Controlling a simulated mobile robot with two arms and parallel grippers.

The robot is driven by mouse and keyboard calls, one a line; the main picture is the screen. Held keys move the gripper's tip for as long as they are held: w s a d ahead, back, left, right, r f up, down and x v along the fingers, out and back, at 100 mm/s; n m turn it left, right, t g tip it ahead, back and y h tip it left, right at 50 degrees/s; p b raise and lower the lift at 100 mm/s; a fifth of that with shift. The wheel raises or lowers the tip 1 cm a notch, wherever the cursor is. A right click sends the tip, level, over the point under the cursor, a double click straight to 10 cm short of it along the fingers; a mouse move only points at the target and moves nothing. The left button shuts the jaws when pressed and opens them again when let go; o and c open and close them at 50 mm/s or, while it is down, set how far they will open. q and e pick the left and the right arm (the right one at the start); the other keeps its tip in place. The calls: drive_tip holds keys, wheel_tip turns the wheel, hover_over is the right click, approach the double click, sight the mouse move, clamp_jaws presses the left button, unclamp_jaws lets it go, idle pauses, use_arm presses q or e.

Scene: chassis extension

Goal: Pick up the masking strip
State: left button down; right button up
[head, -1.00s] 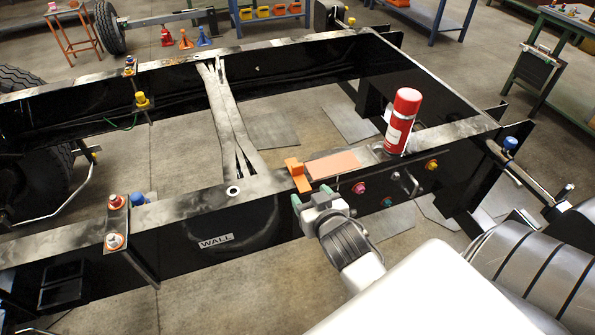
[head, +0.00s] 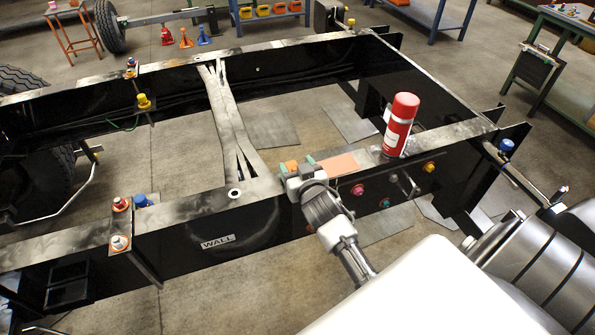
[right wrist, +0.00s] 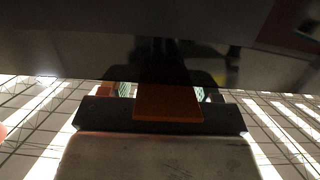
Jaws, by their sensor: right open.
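An orange piece (head: 292,166), which I take for the masking strip, sits on the top of the near black frame rail (head: 207,204), left of a flat salmon-coloured patch (head: 334,165). My right gripper (head: 296,168) is open at the rail's near edge, its green-padded fingertips on either side of the orange piece. In the right wrist view the orange piece (right wrist: 168,103) shows between the fingertips, with gaps at both sides. Much of it is hidden by the gripper in the head view. My left gripper is not in view.
A red spray can (head: 401,125) stands on the rail just right of the salmon patch. Coloured knobs (head: 358,190) and a handle stick out of the rail's near face. Bolted clamps (head: 120,222) stand on the rail at left.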

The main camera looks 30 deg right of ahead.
drive_tip(key=shift+w+d+f, duration=0.1)
drive_tip(key=shift+w+d, duration=0.05)
drive_tip(key=shift+w, duration=0.55)
drive_tip(key=c, duration=1)
